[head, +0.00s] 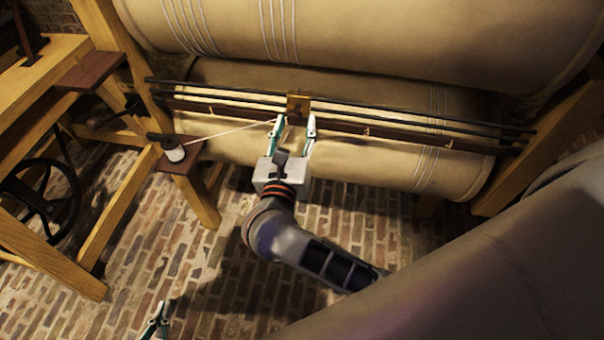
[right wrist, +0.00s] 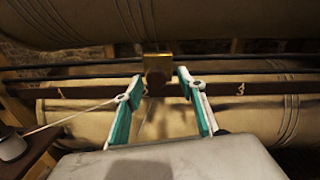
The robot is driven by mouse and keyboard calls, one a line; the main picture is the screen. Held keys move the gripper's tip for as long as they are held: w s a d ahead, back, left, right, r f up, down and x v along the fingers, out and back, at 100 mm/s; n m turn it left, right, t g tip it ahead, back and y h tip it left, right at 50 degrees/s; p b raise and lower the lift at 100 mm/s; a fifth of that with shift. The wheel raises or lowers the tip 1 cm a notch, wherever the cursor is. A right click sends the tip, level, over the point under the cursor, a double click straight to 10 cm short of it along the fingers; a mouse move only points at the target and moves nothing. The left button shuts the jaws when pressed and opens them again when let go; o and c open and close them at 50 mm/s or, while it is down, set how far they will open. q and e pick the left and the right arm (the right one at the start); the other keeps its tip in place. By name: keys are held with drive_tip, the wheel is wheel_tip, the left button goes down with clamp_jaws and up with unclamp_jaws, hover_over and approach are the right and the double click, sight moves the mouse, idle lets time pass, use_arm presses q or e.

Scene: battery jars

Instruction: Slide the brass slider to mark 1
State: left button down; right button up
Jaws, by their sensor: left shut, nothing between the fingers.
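The brass slider (head: 298,103) sits on the dark rods in front of the large tan rollers; it also shows in the right wrist view (right wrist: 157,68). A dark rail (head: 345,126) below it carries small pale marks. In the right wrist view one mark on the rail's right part looks like a 3 (right wrist: 240,89); the mark at the left is too small to read. My right gripper (head: 296,122) is open, its fingertips on either side of the slider's lower end, with gaps visible. My left gripper (head: 158,318) is shut and empty, low at the picture's bottom left.
A pale cord runs from a white spool (head: 174,153) on a small wooden bracket toward the slider, passing behind or ending at my right gripper's left finger. A wooden frame (head: 125,205) with a dark wheel stands at left. The brick floor (head: 215,265) is clear.

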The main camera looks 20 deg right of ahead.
drive_tip(key=s+a+r+n+t+y+p, duration=0.1)
drive_tip(key=s+r+n+t+y+p, duration=0.25)
drive_tip(key=n, duration=0.45)
drive_tip(key=s+a+r+n+t+y+p, duration=0.2)
drive_tip(key=r+n+t, duration=0.25)
drive_tip(key=n, duration=0.35)
use_arm(q)
drive_tip(key=w+r+p, duration=0.2)
drive_tip(key=r, duration=0.5)
drive_tip(key=w+r+t+p, duration=0.1)
drive_tip(key=r+p, duration=0.1)
drive_tip(key=r, duration=0.5)
drive_tip(key=shift+w+r+p, duration=0.35)
drive_tip(key=shift+w+p, duration=0.05)
use_arm(e)
drive_tip(key=s+f+n+g+y, duration=0.2)
drive_tip(key=f+n+g+y, duration=0.1)
drive_tip(key=n, duration=0.5)
drive_tip(key=s+a+f+n+g+y, duration=0.1)
drive_tip(key=s+f+n+g+y, duration=0.1)
drive_tip(key=f+n+y, duration=0.4)
wheel_tip(320, 180, down, 2)
drive_tip(key=n, duration=0.3)
drive_tip(key=shift+s+g, duration=0.3)
drive_tip(key=shift+g, duration=0.1)
drive_tip(key=shift+a, duration=0.1)
